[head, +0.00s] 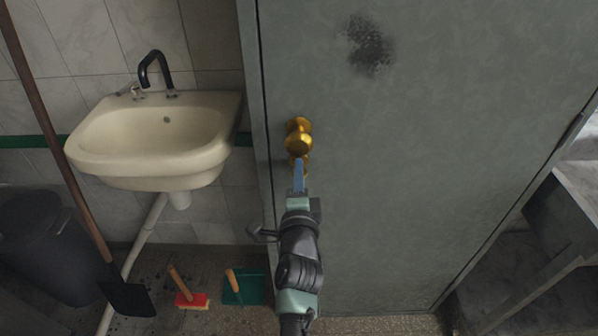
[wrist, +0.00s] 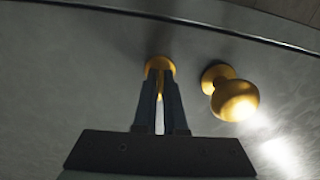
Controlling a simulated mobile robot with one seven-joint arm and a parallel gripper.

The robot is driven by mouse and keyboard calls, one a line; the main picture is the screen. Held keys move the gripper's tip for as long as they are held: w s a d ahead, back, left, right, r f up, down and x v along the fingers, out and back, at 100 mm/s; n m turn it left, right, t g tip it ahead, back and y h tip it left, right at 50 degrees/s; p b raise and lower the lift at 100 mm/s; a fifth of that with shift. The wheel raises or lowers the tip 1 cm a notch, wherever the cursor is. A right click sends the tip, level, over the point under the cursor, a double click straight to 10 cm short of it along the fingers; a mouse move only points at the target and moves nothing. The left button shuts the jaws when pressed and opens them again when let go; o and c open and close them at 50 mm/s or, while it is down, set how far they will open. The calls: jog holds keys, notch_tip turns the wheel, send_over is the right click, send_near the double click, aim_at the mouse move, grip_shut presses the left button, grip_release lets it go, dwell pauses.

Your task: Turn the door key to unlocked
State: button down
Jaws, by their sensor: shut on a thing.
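The grey-green door (head: 400,180) fills the middle of the head view and looks closed. A round brass knob (head: 299,140) sticks out near its left edge; it also shows in the wrist view (wrist: 234,99). Below the knob is a smaller brass lock piece (head: 304,160), seen in the wrist view (wrist: 159,66) just beyond my fingertips. My gripper (head: 299,166) points at it from below in the head view. In the wrist view my gripper (wrist: 160,88) is shut on the key at this lock. The key itself is mostly hidden between the fingers, so its angle cannot be told.
A cream sink (head: 155,135) with a black tap stands left of the door. A long-handled shovel (head: 127,298), a red brush (head: 191,300) and a green dustpan (head: 243,287) are at lower left. A metal table (head: 570,215) is at right.

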jog(key=n, duration=0.4)
jog(key=n+b, duration=0.1)
jog(key=n, duration=0.3)
jog(key=shift+f+n, duration=0.1)
jog(key=shift+n, duration=0.2)
jog(key=n+b, duration=0.2)
jog(key=n, duration=0.2)
jog(key=shift+n, duration=0.3)
jog(key=shift+n+b, duration=0.35)
jog(key=shift+n, duration=1.65)
jog(key=c, duration=1)
grip_release()
